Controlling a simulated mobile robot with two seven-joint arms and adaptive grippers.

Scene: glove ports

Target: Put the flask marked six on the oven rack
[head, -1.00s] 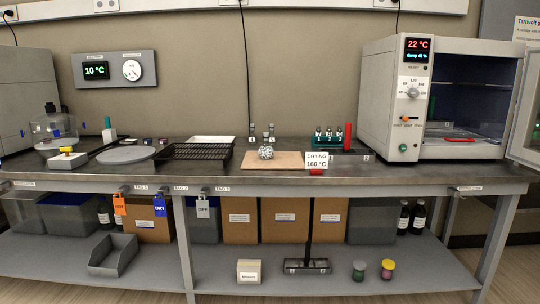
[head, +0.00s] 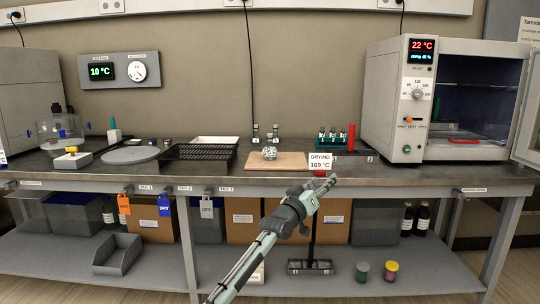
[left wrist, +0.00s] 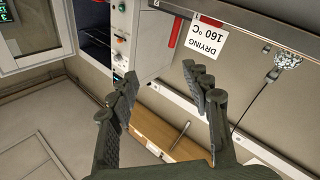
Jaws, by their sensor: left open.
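Small flasks (head: 333,133) with dark stoppers stand in a teal rack at the back right of the bench. Two more small flasks (head: 265,133) stand farther left. Their marks are too small to read, so I cannot tell which is six. The oven (head: 393,100) stands at the right with its door (head: 528,120) open. A thin rack line (head: 475,84) shows inside. My left gripper (head: 327,188) is in front of the bench edge, below the drying sign, apart from the flasks. In the left wrist view its fingers (left wrist: 160,82) are spread and empty. My right gripper is out of view.
A white sign (head: 320,160) reading drying 160 °C stands at the bench's front edge. A silvery ball (head: 269,153) sits on a tan board (head: 290,165). A red upright object (head: 351,137) is beside the teal rack. A black tray (head: 205,152) lies left. The lower shelf holds boxes.

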